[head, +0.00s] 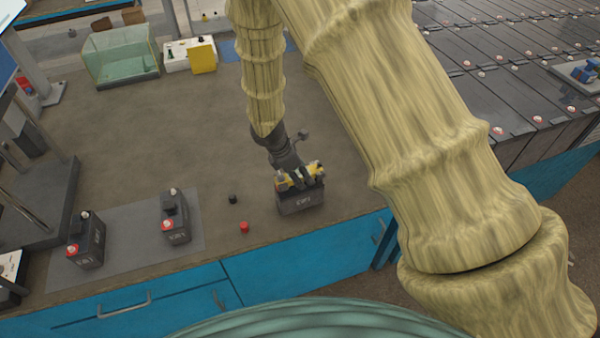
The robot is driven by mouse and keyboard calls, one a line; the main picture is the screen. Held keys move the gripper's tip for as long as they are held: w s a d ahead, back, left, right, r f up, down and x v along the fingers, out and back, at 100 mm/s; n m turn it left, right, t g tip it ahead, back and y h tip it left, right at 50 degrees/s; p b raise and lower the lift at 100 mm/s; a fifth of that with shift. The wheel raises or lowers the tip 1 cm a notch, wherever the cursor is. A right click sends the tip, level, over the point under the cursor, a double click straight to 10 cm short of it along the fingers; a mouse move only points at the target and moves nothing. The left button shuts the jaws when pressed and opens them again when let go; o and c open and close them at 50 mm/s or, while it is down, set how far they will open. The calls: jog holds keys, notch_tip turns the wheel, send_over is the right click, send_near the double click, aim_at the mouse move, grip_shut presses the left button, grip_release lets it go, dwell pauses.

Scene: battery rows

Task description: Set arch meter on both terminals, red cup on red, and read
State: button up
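A dark battery (300,200) with a white label stands near the bench's front edge. My gripper (300,177) is just above its top, and yellow and black parts cluster there. I cannot tell which of these are fingers and which belong to an arch meter, or whether they touch the terminals. The battery's terminals are hidden by this cluster. A red cap (244,227) and a black cap (233,199) lie on the bench to its left. I cannot make out whether my gripper is open or shut.
Two more dark batteries (175,218) (86,241) stand on a grey mat (130,228) at left. A glass tank (120,58) and a white box with a yellow panel (203,59) stand at the back. Battery rows (500,62) fill the right. The middle bench is clear.

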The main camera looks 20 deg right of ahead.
dwell(0.3)
jog(key=v, duration=1.2)
dwell(0.4)
